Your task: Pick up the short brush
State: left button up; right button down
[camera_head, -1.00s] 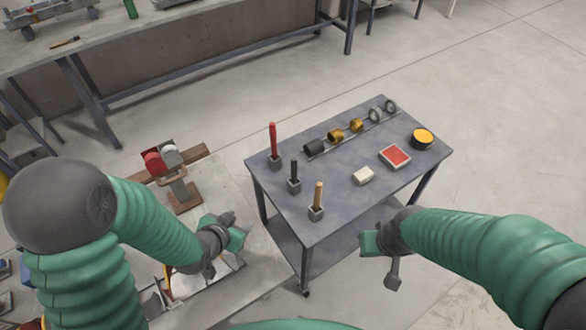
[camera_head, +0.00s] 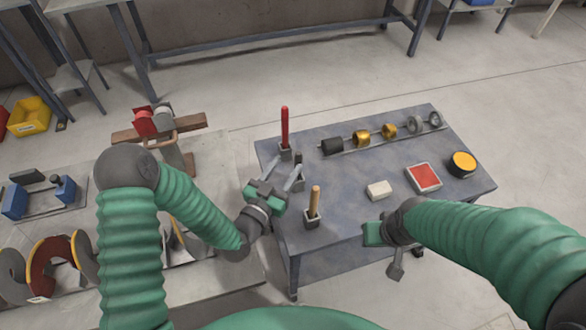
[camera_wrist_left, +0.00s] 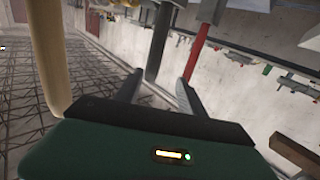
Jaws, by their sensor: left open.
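Three upright handles stand in small square holders on the grey table: a red one (camera_head: 285,127), a black one (camera_head: 298,158) and a tan one (camera_head: 315,199). I cannot tell which is the short brush, as no bristles show. My left gripper (camera_head: 284,174) is open and empty at the table's left edge, its fingers pointing at the black handle and partly covering it. In the left wrist view the black handle (camera_wrist_left: 160,45) stands between the fingers (camera_wrist_left: 158,92), with the tan handle (camera_wrist_left: 48,55) left and red (camera_wrist_left: 199,48) right. My right gripper (camera_head: 376,234) is at the table's front edge; its jaws are unclear.
A rail with dark, brass and grey rings (camera_head: 389,130) lies along the table's back. A white block (camera_head: 379,190), a red-topped box (camera_head: 423,177) and a yellow-topped round tin (camera_head: 463,164) lie at right. A cluttered bench (camera_head: 215,165) stands left.

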aim_at(300, 160)
pick_arm(q)
jog(key=w+d, duration=0.1)
jog(key=d, duration=0.1)
jog(key=w+d, duration=0.2)
jog(key=shift+w+d, duration=0.1)
jog(key=shift+d, duration=0.05)
jog(key=w, duration=0.3)
jog(key=shift+w+f, duration=0.2)
jog(key=shift+w, duration=0.15)
jog(key=shift+s+d, duration=0.1)
jog(key=shift+d, duration=0.35)
jog(key=c, duration=0.6)
jog(key=shift+d, duration=0.2)
grip_shut()
jog(key=shift+a+r, duration=0.15)
jog(key=shift+a, duration=0.3)
pick_arm(e)
jog(key=shift+d, duration=0.7)
